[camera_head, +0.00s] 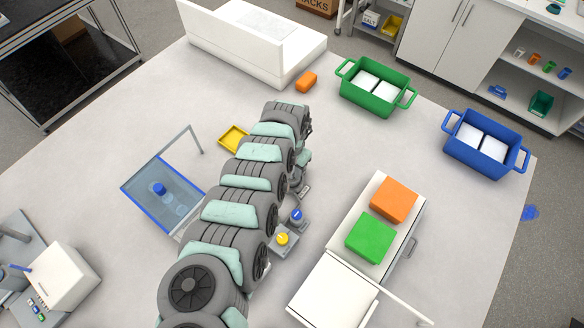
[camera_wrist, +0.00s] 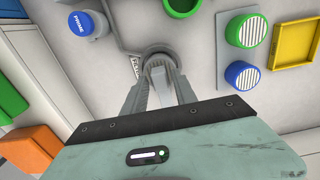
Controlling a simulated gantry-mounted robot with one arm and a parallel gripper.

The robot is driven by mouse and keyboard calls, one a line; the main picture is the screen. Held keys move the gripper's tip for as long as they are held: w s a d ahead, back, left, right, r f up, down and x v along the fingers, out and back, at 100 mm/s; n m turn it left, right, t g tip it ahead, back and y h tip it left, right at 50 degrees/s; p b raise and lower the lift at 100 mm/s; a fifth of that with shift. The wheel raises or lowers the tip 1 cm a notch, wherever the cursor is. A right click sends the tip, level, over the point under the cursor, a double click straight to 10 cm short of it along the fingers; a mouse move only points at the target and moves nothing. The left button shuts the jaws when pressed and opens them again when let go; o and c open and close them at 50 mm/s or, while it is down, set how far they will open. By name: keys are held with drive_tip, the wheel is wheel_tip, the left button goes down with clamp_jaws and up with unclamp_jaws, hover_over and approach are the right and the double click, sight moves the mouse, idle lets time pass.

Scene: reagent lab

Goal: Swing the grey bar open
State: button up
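A thin grey bar (camera_head: 176,144) forms a raised frame over the clear, blue-edged tank (camera_head: 150,205) at the left of the head view; I cannot tell if it is the task's bar. My gripper (camera_wrist: 159,66) points down in the wrist view, its two grey fingers close to a round grey part (camera_wrist: 160,50) on the bench. A pale strip shows between the fingers; I cannot tell if it is a held thing or bare surface. In the head view my arm hides the fingertips.
A blue PRIME knob (camera_wrist: 80,23) and a yellow knob (camera_head: 282,239) stand near my gripper. Striped green (camera_wrist: 246,29) and blue (camera_wrist: 242,75) caps and a yellow tray (camera_wrist: 295,45) lie right. Orange (camera_head: 394,200) and green (camera_head: 370,238) blocks sit on a white case.

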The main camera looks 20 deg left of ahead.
clamp_jaws()
idle(1.1)
